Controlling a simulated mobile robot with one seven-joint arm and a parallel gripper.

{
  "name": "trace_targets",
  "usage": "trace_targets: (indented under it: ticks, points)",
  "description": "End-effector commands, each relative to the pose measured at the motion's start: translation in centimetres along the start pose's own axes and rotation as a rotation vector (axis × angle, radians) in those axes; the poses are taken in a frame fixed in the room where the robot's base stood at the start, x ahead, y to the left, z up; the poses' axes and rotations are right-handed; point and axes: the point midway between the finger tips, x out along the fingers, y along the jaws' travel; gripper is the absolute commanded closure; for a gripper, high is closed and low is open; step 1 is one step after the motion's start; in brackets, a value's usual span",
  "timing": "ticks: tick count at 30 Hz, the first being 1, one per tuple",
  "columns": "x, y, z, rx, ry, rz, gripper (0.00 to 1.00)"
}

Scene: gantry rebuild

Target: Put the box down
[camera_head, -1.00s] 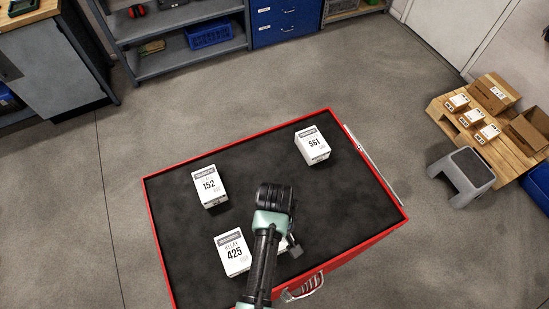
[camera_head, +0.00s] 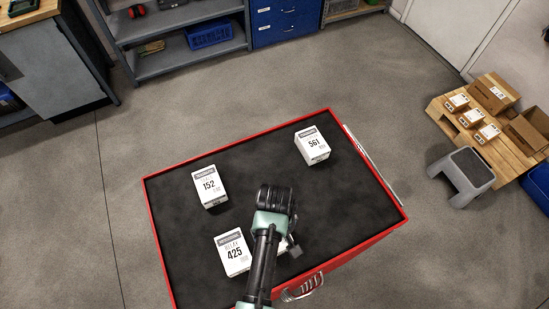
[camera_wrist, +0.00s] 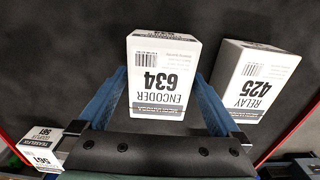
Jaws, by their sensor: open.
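The white box labelled "ENCODER 634" (camera_wrist: 163,75) rests on the dark top between the two blue fingers of my gripper (camera_wrist: 160,88) in the wrist view. The fingers are open, one on each side of the box. I cannot tell whether either touches it. In the head view my arm hides nearly all of this box and the fingers.
The "RELAY 425" box (camera_wrist: 252,84) stands close to the right finger; it also shows in the head view (camera_head: 232,254). Boxes "152" (camera_head: 209,186) and "561" (camera_head: 312,145) stand farther off on the red-edged cart top (camera_head: 265,155). The middle back is clear.

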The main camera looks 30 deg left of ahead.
Motion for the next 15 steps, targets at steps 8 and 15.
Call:
trace_targets:
  ticks: [8, 15]
  points:
    - [-4.8, 0.1, -0.1, 0.002, 0.004, 0.003, 0.0]
    - [-9.3, 0.1, -0.1, 0.001, 0.005, 0.003, 0.0]
